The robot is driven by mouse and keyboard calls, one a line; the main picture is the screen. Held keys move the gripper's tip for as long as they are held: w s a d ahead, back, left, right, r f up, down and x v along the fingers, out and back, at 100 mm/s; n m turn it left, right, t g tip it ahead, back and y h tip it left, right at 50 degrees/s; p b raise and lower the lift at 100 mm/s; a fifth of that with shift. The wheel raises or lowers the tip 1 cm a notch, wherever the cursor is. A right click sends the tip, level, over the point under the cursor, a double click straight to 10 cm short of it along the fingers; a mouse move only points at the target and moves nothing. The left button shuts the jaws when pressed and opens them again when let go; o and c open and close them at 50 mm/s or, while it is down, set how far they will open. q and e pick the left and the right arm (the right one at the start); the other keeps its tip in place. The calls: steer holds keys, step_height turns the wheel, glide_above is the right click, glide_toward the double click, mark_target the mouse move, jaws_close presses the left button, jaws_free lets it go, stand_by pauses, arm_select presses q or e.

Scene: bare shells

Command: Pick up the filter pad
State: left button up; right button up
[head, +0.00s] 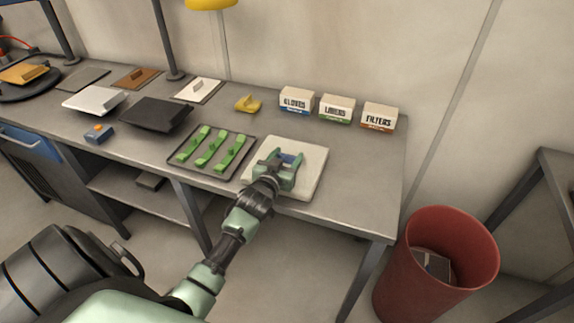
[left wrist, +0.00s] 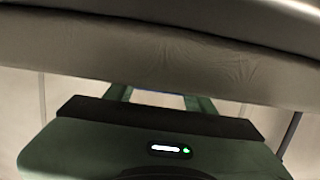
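I take the pale square padded slab (head: 312,162) at the bench's front right to be the filter pad; a blue part (head: 287,158) shows on top of it. My left gripper (head: 281,166) is over the slab, its green fingers apart, one on each side of the blue part. Whether they touch it I cannot tell. In the left wrist view, a broad grey-beige padded band (left wrist: 160,45) crosses the top. My left gripper's fingers (left wrist: 162,100) stand apart just below it, with a thin blue strip between them. My right gripper does not show.
A dark tray (head: 175,158) with several green handled pieces lies left of the slab. Boxes marked liners (head: 337,108) and filters (head: 379,117) and a yellow handled piece (head: 248,104) stand behind. A red bin (head: 400,290) stands right of the bench.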

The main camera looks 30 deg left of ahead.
arm_select(q)
steer(key=shift+c, duration=1.2)
steer(key=shift+r, duration=0.1)
